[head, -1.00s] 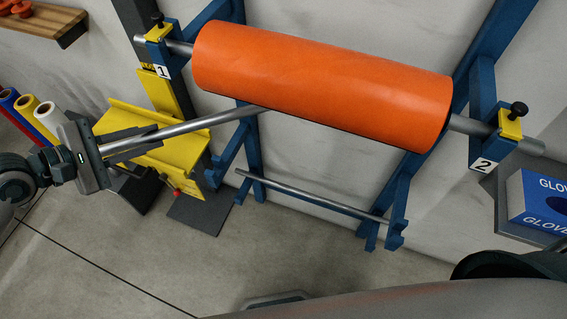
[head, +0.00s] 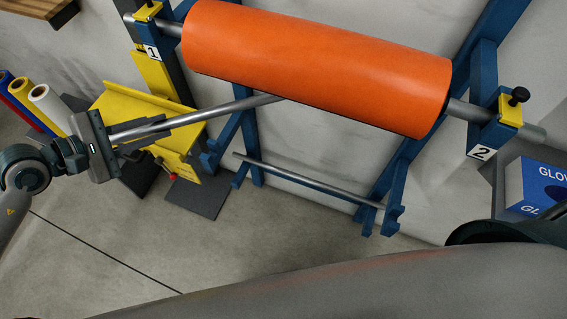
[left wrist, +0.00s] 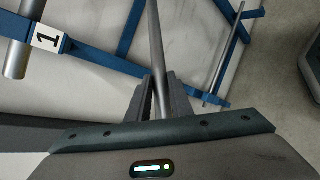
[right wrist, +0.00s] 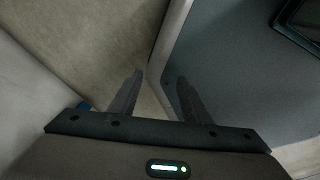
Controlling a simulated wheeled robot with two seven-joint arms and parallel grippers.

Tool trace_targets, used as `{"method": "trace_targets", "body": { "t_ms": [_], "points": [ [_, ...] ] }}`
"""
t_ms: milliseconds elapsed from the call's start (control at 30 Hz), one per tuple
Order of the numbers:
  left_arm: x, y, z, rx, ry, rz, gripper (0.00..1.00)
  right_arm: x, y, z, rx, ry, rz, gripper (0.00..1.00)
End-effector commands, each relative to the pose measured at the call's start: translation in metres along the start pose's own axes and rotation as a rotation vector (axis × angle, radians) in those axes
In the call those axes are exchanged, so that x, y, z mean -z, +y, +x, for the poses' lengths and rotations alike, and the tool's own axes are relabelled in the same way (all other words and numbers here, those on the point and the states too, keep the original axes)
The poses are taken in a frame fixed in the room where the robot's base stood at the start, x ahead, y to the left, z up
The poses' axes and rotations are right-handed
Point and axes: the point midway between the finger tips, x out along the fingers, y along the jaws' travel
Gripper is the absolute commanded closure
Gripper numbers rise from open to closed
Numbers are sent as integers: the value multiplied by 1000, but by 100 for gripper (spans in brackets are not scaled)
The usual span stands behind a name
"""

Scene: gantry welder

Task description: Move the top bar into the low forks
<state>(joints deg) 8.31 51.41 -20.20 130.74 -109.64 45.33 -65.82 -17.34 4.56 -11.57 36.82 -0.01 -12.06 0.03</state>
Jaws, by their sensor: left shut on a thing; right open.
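My left gripper (head: 135,140) is shut on a long grey bar (head: 215,113) near the bar's left end. The bar slants up to the right, and its far end meets the lower edge of the orange roll in the picture; whether they touch I cannot tell. In the left wrist view the bar (left wrist: 157,45) runs away from between the fingers (left wrist: 160,88). A thinner bar (head: 310,182) lies across the low blue forks, by the right fork (head: 380,215) and left fork (head: 240,175). My right gripper (right wrist: 158,78) is open and empty in the right wrist view.
The orange roll (head: 315,65) sits on a shaft between blue holders marked 1 (head: 152,52) and 2 (head: 482,153). A yellow stand (head: 150,115) is behind my left gripper. A blue glove box (head: 540,185) is at right. The floor in front is clear.

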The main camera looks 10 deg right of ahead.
Motion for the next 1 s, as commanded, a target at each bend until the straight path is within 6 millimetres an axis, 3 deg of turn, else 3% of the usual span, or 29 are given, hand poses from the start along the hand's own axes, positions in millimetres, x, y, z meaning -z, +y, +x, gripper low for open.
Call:
{"method": "trace_targets", "body": {
  "t_ms": [267, 400, 600, 800, 1000],
  "points": [
    [-21, -56, 94, 102, -124, 91, 100, 33, -6, 14, 6, 76, -1, 56],
    [-46, -89, 145, 178, -207, 159, 100, 51, -9, 18, 9, 120, -2, 56],
    [-90, -132, 202, 284, -328, 252, 100, 73, -13, 22, 13, 173, -2, 56],
    [-120, -159, 231, 354, -408, 313, 100, 87, -15, 23, 16, 205, -2, 56],
    [-130, -167, 238, 375, -433, 333, 100, 91, -16, 23, 17, 215, -2, 56]
  ]
}}
